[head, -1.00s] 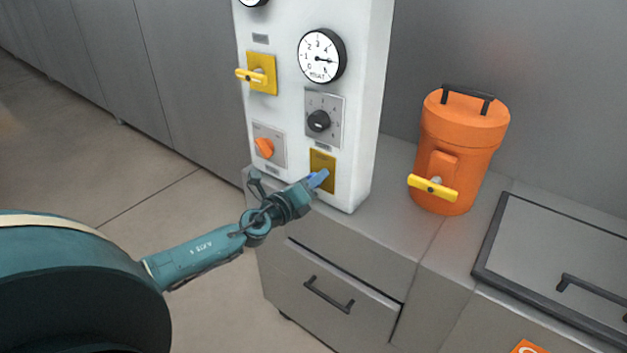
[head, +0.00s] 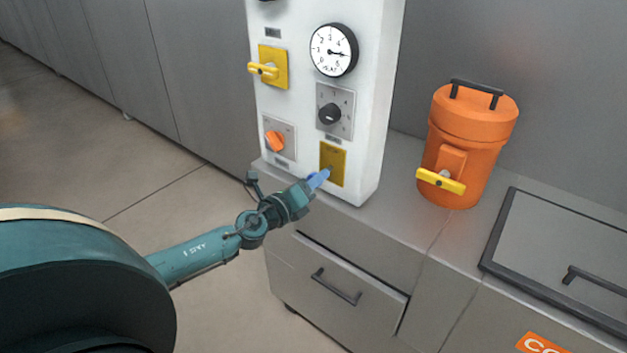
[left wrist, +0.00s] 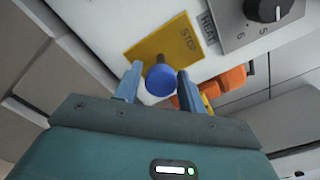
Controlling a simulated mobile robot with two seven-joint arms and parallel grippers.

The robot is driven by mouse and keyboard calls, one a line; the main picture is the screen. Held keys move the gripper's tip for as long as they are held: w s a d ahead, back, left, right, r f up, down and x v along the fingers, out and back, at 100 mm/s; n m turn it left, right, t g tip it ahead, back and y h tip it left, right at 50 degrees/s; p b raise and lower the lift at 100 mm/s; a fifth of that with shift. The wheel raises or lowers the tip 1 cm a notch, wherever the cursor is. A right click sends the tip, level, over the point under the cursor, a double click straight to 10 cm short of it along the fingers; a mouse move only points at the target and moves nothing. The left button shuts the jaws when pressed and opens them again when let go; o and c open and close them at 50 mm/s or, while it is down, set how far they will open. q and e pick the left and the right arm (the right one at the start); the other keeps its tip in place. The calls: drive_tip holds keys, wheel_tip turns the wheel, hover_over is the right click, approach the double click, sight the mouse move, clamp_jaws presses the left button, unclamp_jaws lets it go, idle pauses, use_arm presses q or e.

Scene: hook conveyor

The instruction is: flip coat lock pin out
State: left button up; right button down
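A blue round-headed pin or knob (left wrist: 160,80) stands out from a yellow plate marked STOP (left wrist: 165,52) in the left wrist view. That plate also shows low on the white panel in the head view (head: 335,159). No label in view names a coat lock pin. My left gripper (head: 318,179) is in front of the plate's lower part. In the left wrist view its two blue fingers (left wrist: 158,84) stand apart, one on each side of the blue knob head. I cannot tell whether they touch it. My right gripper is not in view.
The white panel (head: 370,120) also carries a yellow handle (head: 263,70), an orange knob (head: 275,140), a black dial (head: 330,113) and a gauge (head: 334,49). An orange canister (head: 468,140) stands on the grey counter to its right. A drawer (head: 335,287) is below.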

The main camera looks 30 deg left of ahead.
use_arm(q)
drive_tip(key=shift+o, duration=1.2)
drive_tip(key=s+a+b, duration=0.1)
drive_tip(key=s+b, duration=0.2)
drive_tip(key=s, duration=1)
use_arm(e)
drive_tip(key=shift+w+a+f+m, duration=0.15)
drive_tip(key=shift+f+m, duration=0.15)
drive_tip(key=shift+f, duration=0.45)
